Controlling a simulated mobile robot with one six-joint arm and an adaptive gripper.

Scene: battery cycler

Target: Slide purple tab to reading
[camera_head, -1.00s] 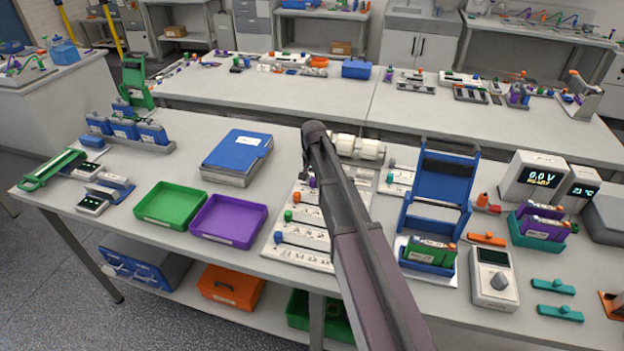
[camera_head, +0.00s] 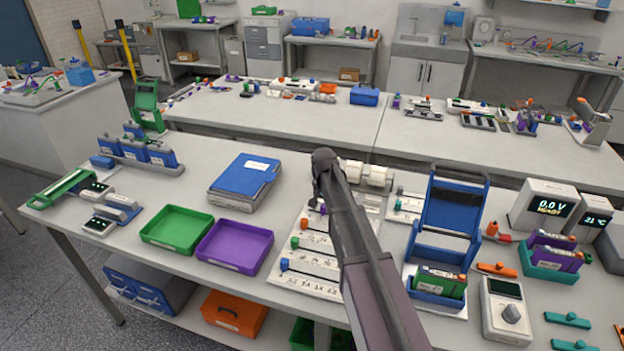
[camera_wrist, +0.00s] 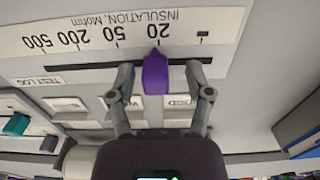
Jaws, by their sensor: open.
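The purple tab (camera_wrist: 155,75) sits on a dark slot (camera_wrist: 85,67) in a pale scale strip (camera_wrist: 100,30). The strip reads INSULATION, Mohm, upside down in the wrist view, with 20, 50, 200 and 500. The tab's pointed end is at about the 20 mark. My gripper (camera_wrist: 161,68) is open, with one finger on each side of the tab and a visible gap on both sides. In the head view the purple tab (camera_head: 323,208) is beside my arm, which hides much of the board and the fingertips.
The slider board (camera_head: 292,285) also carries orange (camera_head: 305,223), green (camera_head: 294,243) and blue (camera_head: 284,264) tabs. A purple tray (camera_head: 235,246) lies to its left. A blue stand (camera_head: 446,222) is to its right. A teal tab (camera_wrist: 15,125) shows in the wrist view.

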